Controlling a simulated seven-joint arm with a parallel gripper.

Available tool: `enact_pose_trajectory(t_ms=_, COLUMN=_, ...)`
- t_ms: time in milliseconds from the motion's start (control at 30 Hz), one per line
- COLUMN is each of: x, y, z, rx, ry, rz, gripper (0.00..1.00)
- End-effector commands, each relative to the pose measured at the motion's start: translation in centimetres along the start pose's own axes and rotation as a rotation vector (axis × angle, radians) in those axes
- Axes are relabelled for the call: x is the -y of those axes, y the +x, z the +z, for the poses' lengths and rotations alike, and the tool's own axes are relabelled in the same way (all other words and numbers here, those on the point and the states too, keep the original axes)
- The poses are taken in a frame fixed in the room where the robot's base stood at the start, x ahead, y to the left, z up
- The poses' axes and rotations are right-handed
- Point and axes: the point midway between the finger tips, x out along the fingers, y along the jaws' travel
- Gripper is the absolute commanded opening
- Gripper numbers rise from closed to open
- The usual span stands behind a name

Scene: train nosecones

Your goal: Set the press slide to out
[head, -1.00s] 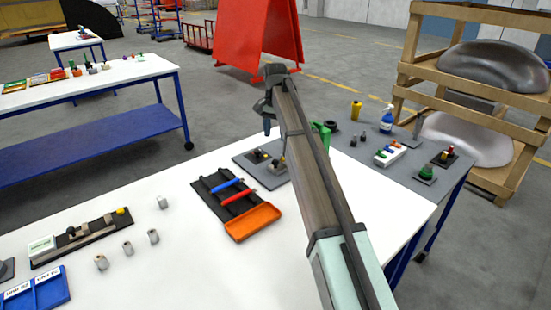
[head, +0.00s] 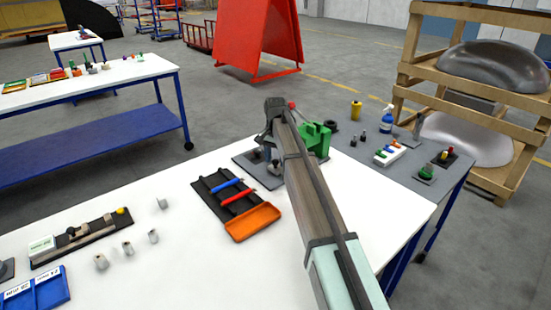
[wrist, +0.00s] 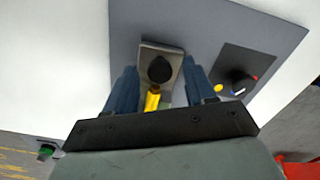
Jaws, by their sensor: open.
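A grey plate (head: 243,160) at the back of the white table bears a metal bracket with a black round knob (wrist: 160,69) and a yellow strip (wrist: 152,99) beside it. I take this for the press slide, but no label shows. My gripper (wrist: 160,74) has its two blue fingers apart, one on each side of the knob and bracket, with nothing clamped. Contact cannot be told. In the head view my gripper (head: 268,157) is low over the plate and my arm hides part of it.
A black dial panel (wrist: 240,73) with yellow and red marks is on the same plate. A green fixture (head: 316,139) stands just right of my arm. A black tray (head: 222,197) with blue and red tools and an orange bin (head: 254,221) lie in front. Small grey parts stand farther left.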

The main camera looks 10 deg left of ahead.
Motion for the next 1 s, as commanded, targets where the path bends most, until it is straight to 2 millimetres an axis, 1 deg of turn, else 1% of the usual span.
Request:
enact_pose_trajectory(t_ms=133, x=0.01, y=-0.01, z=-0.01, rx=0.0, ry=0.0, rz=0.0, gripper=0.54)
enact_pose_trajectory(t_ms=700, x=0.0, y=-0.02, z=0.0, rx=0.0, ry=0.0, rz=0.0, gripper=0.0)
enact_pose_trajectory(t_ms=1000, x=0.0, y=-0.02, z=0.01, rx=0.0, ry=0.0, rz=0.0, gripper=0.0)
